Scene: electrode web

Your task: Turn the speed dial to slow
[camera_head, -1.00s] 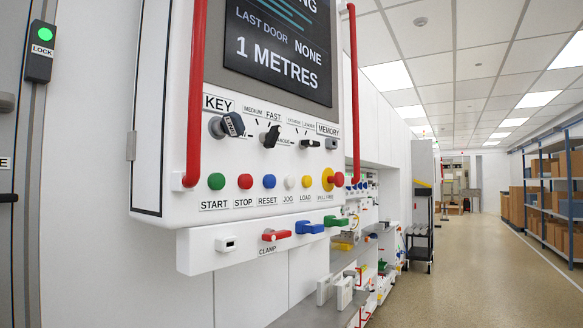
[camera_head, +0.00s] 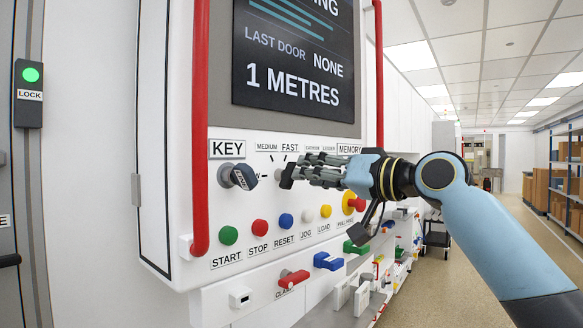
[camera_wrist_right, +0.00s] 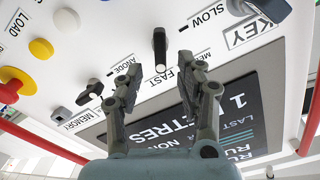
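The speed dial is a black bar knob, seen best in the right wrist view (camera_wrist_right: 159,45), with its white-marked end towards the FAST label (camera_wrist_right: 185,78). The SLOW label (camera_wrist_right: 207,17) sits at the other side of the dial, towards the key. In the head view the dial (camera_head: 287,177) shows just left of my right gripper (camera_head: 300,170) and is partly covered. My right gripper is open, with its fingers apart on either side of the dial in the wrist view. I see no contact with the knob. My left gripper is not in view.
The key switch (camera_head: 240,177) is left of the dial. Another black dial (camera_wrist_right: 90,92) sits on the other side. Coloured buttons, such as the red STOP (camera_head: 259,228), run below. Red handrails (camera_head: 200,130) flank the panel, and a screen (camera_head: 293,60) is above.

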